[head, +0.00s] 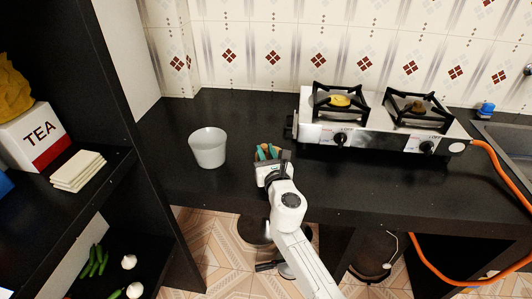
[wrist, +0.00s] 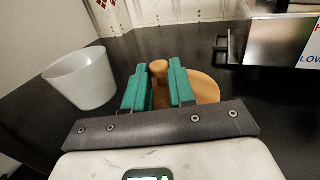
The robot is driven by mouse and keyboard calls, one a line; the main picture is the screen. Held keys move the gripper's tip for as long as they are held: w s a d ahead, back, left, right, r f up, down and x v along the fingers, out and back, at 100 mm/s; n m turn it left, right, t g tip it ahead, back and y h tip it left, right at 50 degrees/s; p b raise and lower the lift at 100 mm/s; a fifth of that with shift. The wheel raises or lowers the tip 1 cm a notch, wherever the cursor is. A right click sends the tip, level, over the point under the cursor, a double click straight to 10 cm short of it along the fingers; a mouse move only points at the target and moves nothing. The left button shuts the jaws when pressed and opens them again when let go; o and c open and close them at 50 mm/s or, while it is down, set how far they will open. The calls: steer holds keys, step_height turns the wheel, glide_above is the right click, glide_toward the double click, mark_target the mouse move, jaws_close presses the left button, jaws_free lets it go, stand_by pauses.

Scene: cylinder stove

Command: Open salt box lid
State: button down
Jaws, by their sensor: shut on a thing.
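The salt box (wrist: 206,88) shows in the wrist view as a round, light-brown wooden shape on the black counter, with a knob (wrist: 158,66) at its left. My gripper (wrist: 158,80) has its teal fingers on both sides of the knob and is shut on it. The fingers and gripper body hide much of the box, and I cannot tell whether the lid is raised. In the head view my gripper (head: 267,153) is over the counter's front part, and the arm hides nearly all of the box.
A white cup (head: 208,149) stands left of my gripper, apart from it. A two-burner stove (head: 375,138) stands at the back right, with an orange hose (head: 489,160). A dark shelf at left holds a TEA box (head: 36,139). The black counter (head: 400,185) is clear before the stove.

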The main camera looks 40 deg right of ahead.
steer(key=shift+s+a+n+y, duration=0.1)
steer(key=shift+n+y, duration=0.2)
steer(key=shift+y, duration=0.1)
steer(key=n+y+p, duration=0.1)
steer(key=y, duration=0.1)
steer(key=s+n+t+y+p, duration=0.1)
steer(key=a+n+t+y+p, duration=0.1)
steer(key=y, duration=0.1)
steer(key=shift+s+a+r+n+y, duration=0.1)
steer(key=shift+s+n+y, duration=0.1)
steer(key=shift+n+y, duration=0.15)
steer(key=shift+s+a+n+y+p, duration=0.15)
steer(key=shift+s+n+y, duration=0.1)
steer(key=shift+n+y, duration=0.5)
steer(key=shift+s+a+n+y+p, duration=0.2)
steer(key=shift+n+y, duration=0.2)
steer(key=shift+y, duration=0.6)
steer(key=shift+s+a+n+y+p, duration=0.1)
steer(key=shift+s+n+y, duration=0.15)
steer(key=shift+n+y, duration=0.5)
steer(key=shift+y, duration=0.35)
steer(key=c, duration=0.9)
jaws_free()
